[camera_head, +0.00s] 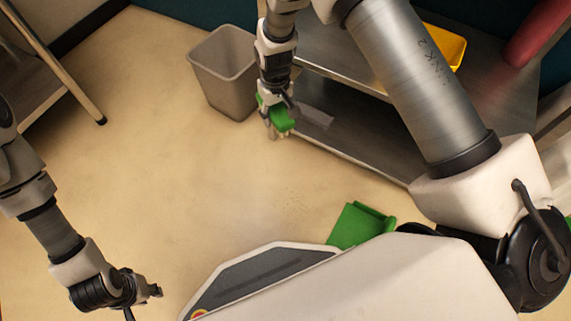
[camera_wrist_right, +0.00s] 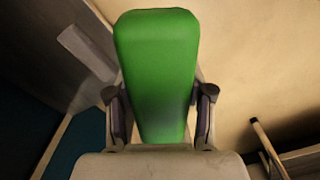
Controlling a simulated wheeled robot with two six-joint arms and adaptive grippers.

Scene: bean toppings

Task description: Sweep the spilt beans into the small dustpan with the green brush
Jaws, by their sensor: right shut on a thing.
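The green brush (camera_head: 281,121) is held in my right gripper (camera_head: 275,106), in front of the steel shelf's lower edge and close to the grey bin. In the right wrist view the green brush (camera_wrist_right: 156,60) fills the space between the two fingers, which are shut on it. The green dustpan (camera_head: 356,226) lies on the floor, partly hidden by my base. Faint small specks, likely the spilt beans (camera_head: 293,190), lie on the floor between the brush and the dustpan. My left gripper (camera_head: 152,291) is at the lower left, above the floor, holding nothing visible; its finger opening is unclear.
A grey bin (camera_head: 224,75) stands left of the right gripper. A steel shelf unit (camera_head: 352,128) stands behind it, with a yellow container (camera_head: 447,47) on top. Another table or shelf leg (camera_head: 82,100) is at the upper left. The floor at centre left is clear.

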